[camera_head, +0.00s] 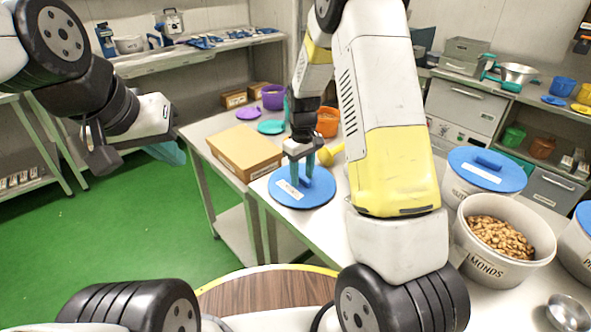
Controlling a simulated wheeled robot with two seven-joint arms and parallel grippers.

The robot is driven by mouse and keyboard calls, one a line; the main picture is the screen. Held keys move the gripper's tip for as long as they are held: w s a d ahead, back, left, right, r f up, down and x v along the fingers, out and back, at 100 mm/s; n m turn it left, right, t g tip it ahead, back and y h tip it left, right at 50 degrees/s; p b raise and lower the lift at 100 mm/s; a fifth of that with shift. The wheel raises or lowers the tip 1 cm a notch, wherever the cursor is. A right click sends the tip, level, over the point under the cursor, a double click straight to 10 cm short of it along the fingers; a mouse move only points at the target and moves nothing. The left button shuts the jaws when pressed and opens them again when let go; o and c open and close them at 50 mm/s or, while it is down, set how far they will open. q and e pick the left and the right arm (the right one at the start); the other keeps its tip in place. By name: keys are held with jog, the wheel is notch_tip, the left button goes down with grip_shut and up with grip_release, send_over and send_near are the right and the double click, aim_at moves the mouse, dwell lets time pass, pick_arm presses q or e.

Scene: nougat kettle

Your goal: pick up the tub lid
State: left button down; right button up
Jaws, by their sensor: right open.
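A round blue tub lid (318,195) with a white label and a raised handle lies flat on the grey table. My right gripper (302,178) points down over the middle of the lid, its teal fingers open and down at the handle. The fingers partly hide the handle, so I cannot tell whether they touch it. My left gripper (168,152) hangs at the left, well away from the lid over the green floor; its fingers are mostly hidden behind its own body. An open tub (482,262) of almonds stands at the right.
A cardboard box (232,152) lies just left of the lid. An orange container (327,122), a yellow item (328,156) and a teal disc (271,127) lie behind. A tub with a blue lid (470,168) stands right. A metal bowl (568,313) is front right.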

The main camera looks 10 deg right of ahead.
grip_shut()
